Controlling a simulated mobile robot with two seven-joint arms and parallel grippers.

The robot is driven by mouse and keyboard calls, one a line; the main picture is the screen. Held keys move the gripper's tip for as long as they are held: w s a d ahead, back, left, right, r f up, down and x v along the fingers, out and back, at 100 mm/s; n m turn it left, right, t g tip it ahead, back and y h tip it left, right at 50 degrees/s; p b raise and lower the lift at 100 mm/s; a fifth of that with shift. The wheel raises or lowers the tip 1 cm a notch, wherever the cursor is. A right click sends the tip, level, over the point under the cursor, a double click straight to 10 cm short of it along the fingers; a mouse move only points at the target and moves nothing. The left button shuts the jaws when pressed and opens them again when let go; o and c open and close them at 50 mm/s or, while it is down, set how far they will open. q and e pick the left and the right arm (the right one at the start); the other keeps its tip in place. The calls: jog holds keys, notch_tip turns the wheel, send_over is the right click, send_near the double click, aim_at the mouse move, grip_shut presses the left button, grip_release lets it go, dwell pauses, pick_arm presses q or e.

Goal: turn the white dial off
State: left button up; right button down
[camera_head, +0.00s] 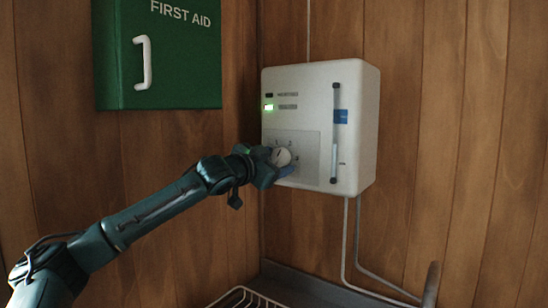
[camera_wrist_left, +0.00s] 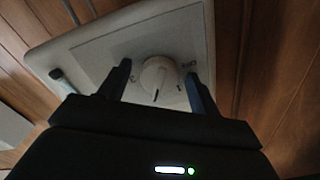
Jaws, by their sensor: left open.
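The white dial (camera_head: 282,157) sits on the lower left of a white wall unit (camera_head: 355,110) in the head view. It is round, with a dark pointer line. In the left wrist view the dial (camera_wrist_left: 158,75) lies between the two fingers of my left gripper (camera_wrist_left: 160,80), with a gap on each side. My left gripper (camera_head: 277,161) is open at the dial in the head view and partly covers the dial's surroundings. A green light (camera_head: 268,108) glows on the unit above the dial. My right gripper is not in view.
A green first aid box (camera_head: 185,60) with a white handle hangs on the wooden wall at upper left. Pipes (camera_head: 345,240) run down below the unit. A white wire rack (camera_head: 243,298) stands at the bottom, near a grey ledge (camera_head: 300,287).

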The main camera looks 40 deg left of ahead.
pick_arm(q)
jog(key=shift+c, duration=0.5)
jog(key=c, duration=0.9)
jog(key=shift+o, duration=0.2)
